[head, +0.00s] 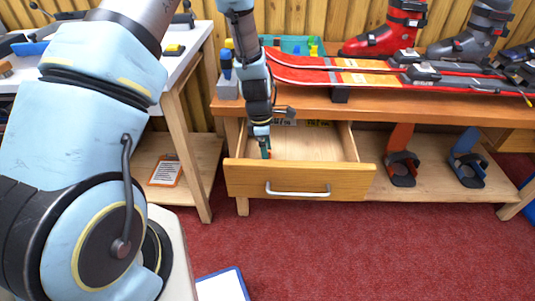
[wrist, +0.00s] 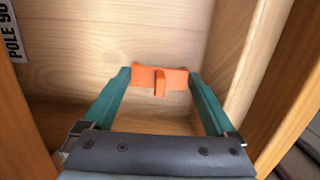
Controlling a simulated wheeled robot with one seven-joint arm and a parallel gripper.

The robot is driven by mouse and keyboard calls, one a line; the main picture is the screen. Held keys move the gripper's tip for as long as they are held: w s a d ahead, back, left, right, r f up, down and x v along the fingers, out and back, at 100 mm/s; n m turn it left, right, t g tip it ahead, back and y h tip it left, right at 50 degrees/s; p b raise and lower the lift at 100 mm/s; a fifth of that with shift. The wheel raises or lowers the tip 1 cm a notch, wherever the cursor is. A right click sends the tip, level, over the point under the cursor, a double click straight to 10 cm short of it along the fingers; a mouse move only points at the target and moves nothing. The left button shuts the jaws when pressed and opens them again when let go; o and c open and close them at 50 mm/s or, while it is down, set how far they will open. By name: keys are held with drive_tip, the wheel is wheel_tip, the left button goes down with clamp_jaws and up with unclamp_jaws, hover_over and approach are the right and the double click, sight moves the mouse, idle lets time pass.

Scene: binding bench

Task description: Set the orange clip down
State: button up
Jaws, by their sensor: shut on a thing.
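The orange clip (wrist: 160,80) is between the two green fingertips of my gripper (wrist: 160,74) in the wrist view, with a fingertip against each end. My gripper (head: 264,153) is shut on it and reaches down into the open wooden drawer (head: 300,183) at its left side in the head view. The pale drawer floor (wrist: 160,120) shows beneath the clip. The wrist view does not make clear whether the clip touches the floor. In the head view the clip is hidden or too small to tell.
The drawer's side walls stand close to my gripper. Red skis (head: 350,78) and ski boots (head: 385,30) rest on the bench top (head: 400,102) above. A shelf (head: 330,180) with binding parts lies below. A white table (head: 185,70) stands to the left. Red carpet in front is mostly clear.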

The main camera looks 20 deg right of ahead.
drive_tip(key=shift+f, duration=0.35)
drive_tip(key=shift+f, duration=0.2)
drive_tip(key=o, duration=1)
drive_tip(key=shift+r, duration=0.1)
drive_tip(key=r, duration=0.4)
drive_tip(key=a+r, duration=0.1)
drive_tip(key=r, duration=0.7)
drive_tip(key=shift+w+a+r, duration=0.1)
drive_tip(key=shift+w+a, duration=0.1)
drive_tip(key=shift+w, duration=0.15)
